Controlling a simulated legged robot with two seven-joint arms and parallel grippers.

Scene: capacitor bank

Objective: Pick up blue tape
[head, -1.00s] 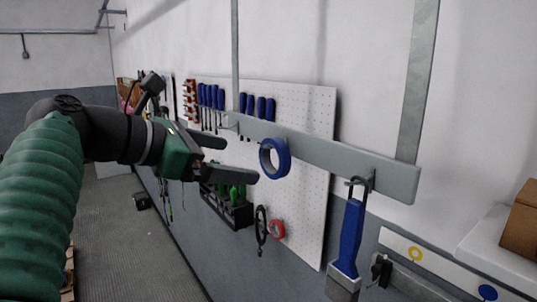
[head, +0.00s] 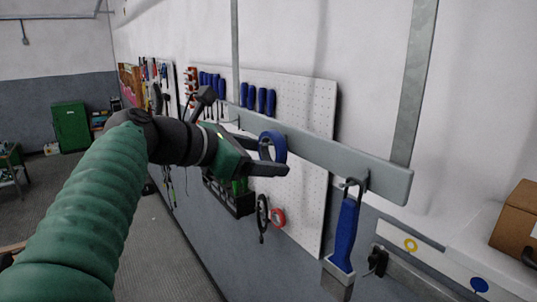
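The blue tape (head: 281,146) is a ring hanging on the grey wall rail (head: 340,160), right of the picture's middle. My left gripper (head: 272,158) is open, with its two dark fingers apart. The upper finger reaches the left side of the ring and overlaps it in the picture; the lower finger lies just below the ring. I cannot tell whether the fingers touch the tape or whether one is inside its hole. The lower left of the ring is partly hidden by the gripper. My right gripper is not in view.
A blue-handled brush (head: 346,235) hangs from the rail to the right. Behind is a white pegboard (head: 312,120) with blue screwdrivers (head: 258,100), a red tape roll (head: 278,217) and a black bin (head: 238,203). A cardboard box (head: 515,215) stands far right.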

